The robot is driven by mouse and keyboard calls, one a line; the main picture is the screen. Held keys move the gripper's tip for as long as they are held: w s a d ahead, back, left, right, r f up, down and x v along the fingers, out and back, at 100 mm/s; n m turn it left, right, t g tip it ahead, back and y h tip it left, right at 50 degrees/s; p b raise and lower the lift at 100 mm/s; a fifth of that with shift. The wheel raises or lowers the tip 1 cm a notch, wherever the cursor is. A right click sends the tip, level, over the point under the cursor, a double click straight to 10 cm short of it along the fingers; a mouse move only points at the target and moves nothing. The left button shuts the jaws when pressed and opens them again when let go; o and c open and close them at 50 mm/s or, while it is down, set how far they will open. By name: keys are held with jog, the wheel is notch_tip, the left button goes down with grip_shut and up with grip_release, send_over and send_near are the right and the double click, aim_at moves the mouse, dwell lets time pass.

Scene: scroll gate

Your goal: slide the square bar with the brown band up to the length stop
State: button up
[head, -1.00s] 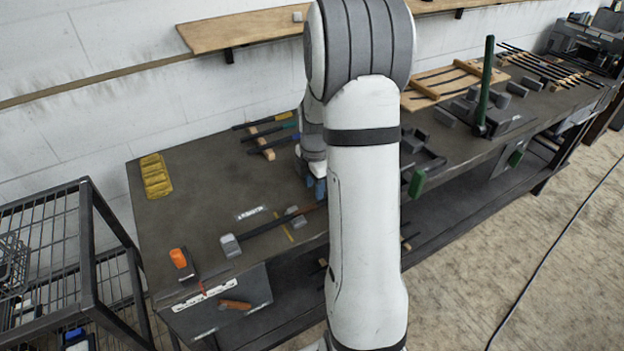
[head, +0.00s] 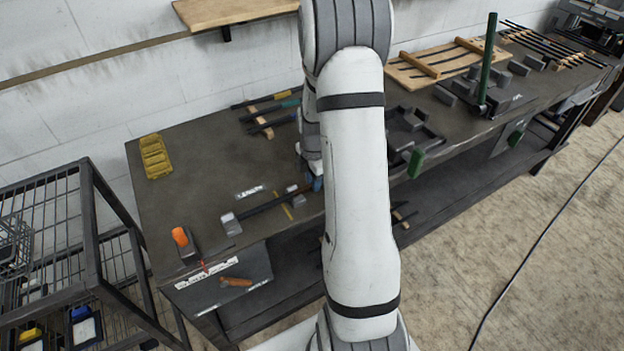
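A dark bar (head: 263,207) lies on the left part of the bench, running from a grey block (head: 230,224) at its left end toward a second grey block (head: 292,190) and my arm. I cannot make out a brown band on it now; its right end is near or behind my gripper. Which block is the length stop I cannot tell. My gripper (head: 317,184) is at the bar's right end, mostly hidden behind my own arm. Only a bluish tip shows, so its opening and any contact with the bar cannot be seen.
An orange-topped item (head: 181,238) stands at the bench's front left. Several bars lie on a wooden rack (head: 262,124) behind. A green post (head: 487,60) rises at the right. A wire cart (head: 90,230) stands left.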

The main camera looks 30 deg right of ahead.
grip_shut()
jog(key=shift+a, duration=0.15)
dwell(0.4)
jog(key=shift+a, duration=1.1)
jog(key=shift+o, duration=2.1)
grip_release()
jog(key=shift+d, duration=0.1)
